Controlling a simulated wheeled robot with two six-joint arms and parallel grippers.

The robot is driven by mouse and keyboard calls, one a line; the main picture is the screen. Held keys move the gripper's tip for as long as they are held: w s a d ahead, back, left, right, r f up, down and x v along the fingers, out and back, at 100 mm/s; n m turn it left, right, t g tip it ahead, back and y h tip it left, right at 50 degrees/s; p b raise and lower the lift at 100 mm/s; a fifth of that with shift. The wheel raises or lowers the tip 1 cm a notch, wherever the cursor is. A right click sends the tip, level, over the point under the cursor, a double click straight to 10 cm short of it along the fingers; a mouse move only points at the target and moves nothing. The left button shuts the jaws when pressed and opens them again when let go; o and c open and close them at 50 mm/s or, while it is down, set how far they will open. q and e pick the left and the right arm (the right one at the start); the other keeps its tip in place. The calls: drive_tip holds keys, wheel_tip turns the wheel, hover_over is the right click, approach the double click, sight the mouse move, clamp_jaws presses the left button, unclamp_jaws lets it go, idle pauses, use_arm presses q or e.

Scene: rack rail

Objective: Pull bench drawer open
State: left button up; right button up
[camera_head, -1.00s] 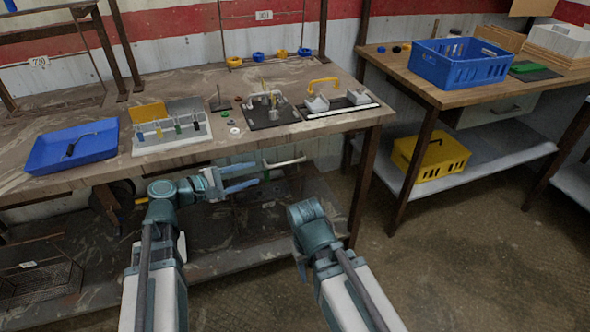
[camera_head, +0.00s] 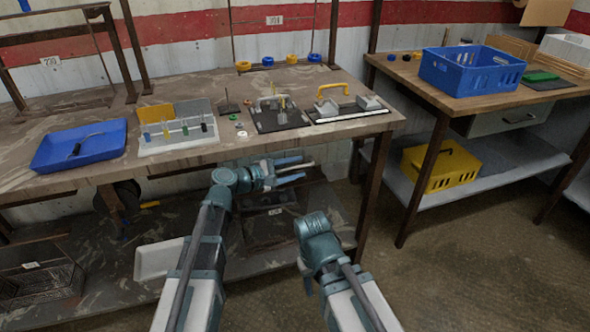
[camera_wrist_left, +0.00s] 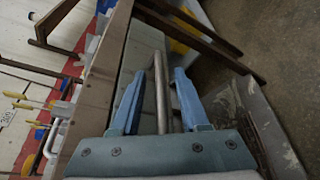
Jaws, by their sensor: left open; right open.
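The bench drawer is under the near workbench top (camera_head: 100,172); in the head view its front is largely hidden by my left gripper (camera_head: 298,169). A grey bar handle (camera_wrist_left: 160,95) shows in the left wrist view, running between the two blue fingers of that gripper (camera_wrist_left: 156,84). The fingers are open, one on each side of the bar, with a gap visible on the right side. A pale panel (camera_wrist_left: 142,47) lies behind the bar.
A blue tray (camera_head: 60,152), a tool holder and fixtures stand on the bench top. A dark bench leg (camera_head: 370,195) stands right of my left gripper. A second bench (camera_head: 400,75) at right holds a blue crate (camera_head: 470,72). The floor between is clear.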

use_arm(q)
clamp_jaws()
idle(0.3)
idle(1.2)
